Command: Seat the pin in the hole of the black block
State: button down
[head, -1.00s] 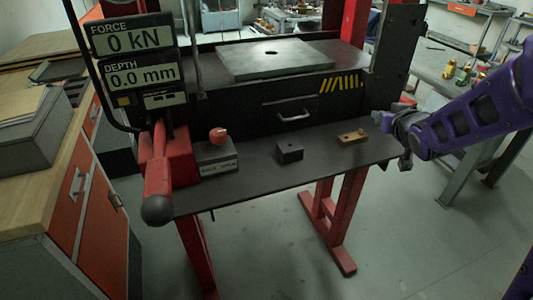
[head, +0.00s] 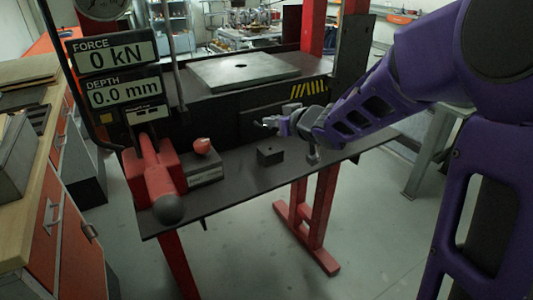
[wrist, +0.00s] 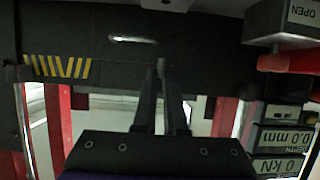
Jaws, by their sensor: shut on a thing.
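The black block (head: 270,156) sits on the dark shelf, right of the grey box with the red knob. A small hole shows in its top. My gripper (head: 272,122) is held above and just behind the block in the head view, pointing left. It is shut on the pin, which is too small and dark to make out clearly. In the wrist view the two long fingers (wrist: 158,68) lie close together at their tips, in front of the drawer front. The black block cannot be made out in the wrist view.
The red lever (head: 162,180) with its black ball end and the grey box (head: 205,168) with a red knob stand left of the block. The drawer front with a handle (wrist: 133,39) rises behind. The shelf's front edge is clear. My arm covers the shelf's right part.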

aim_at(272, 152)
notch_tip(272, 152, down, 8)
jog(key=shift+r+b, duration=0.15)
jog(key=shift+b, duration=1.1)
jog(key=shift+s+d+f+b, duration=0.1)
jog(key=shift+s+f+b, duration=0.1)
jog(key=shift+f, duration=0.2)
jog(key=shift+s+f+b, duration=0.1)
jog(key=shift+f+b, duration=0.1)
jog(key=shift+f, duration=0.15)
jog(key=c, duration=1)
grip_release()
jog(key=shift+f, duration=0.1)
jog(key=shift+w+r+p, duration=0.1)
jog(key=shift+r+p, duration=0.35)
jog(key=shift+r, duration=0.15)
jog(key=p+v, duration=0.1)
jog(key=v, duration=0.3)
jog(key=p+v, duration=0.1)
jog(key=v, duration=0.3)
jog(key=p+v, duration=0.1)
jog(key=v, duration=0.2)
jog(key=shift+d+r, duration=0.2)
jog(key=shift+r, duration=0.25)
